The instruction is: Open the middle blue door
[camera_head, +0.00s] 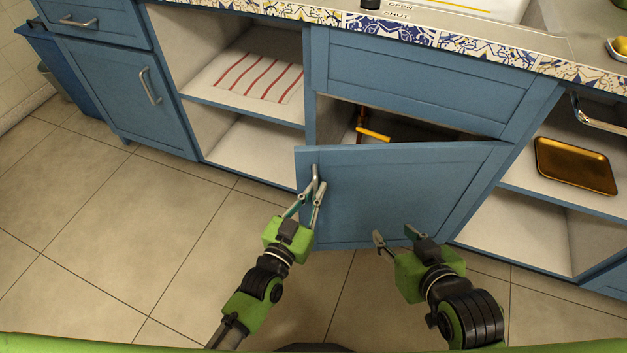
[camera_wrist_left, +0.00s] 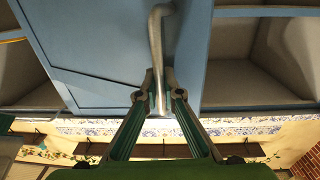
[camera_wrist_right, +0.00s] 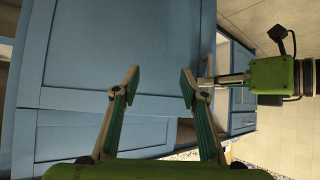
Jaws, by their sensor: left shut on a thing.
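The middle blue door (camera_head: 400,190) stands partly open, swung out on its left side, with a dark gap above its top edge. Its metal handle (camera_head: 315,178) is upright near the left edge. My left gripper (camera_head: 318,190) is shut on this handle; the left wrist view shows the handle (camera_wrist_left: 156,45) between the fingers (camera_wrist_left: 160,98). My right gripper (camera_head: 395,235) is open and empty near the door's lower front. In the right wrist view its fingers (camera_wrist_right: 160,82) are apart with the door's face (camera_wrist_right: 115,50) beyond them. Whether they touch the door I cannot tell.
Behind the door an orange-yellow item (camera_head: 372,134) shows in the dark cabinet. Open shelves stand left, with a striped cloth (camera_head: 250,78), and right, with a golden tray (camera_head: 577,166). A closed blue door (camera_head: 130,95) is far left. The tiled floor (camera_head: 130,230) at left is clear.

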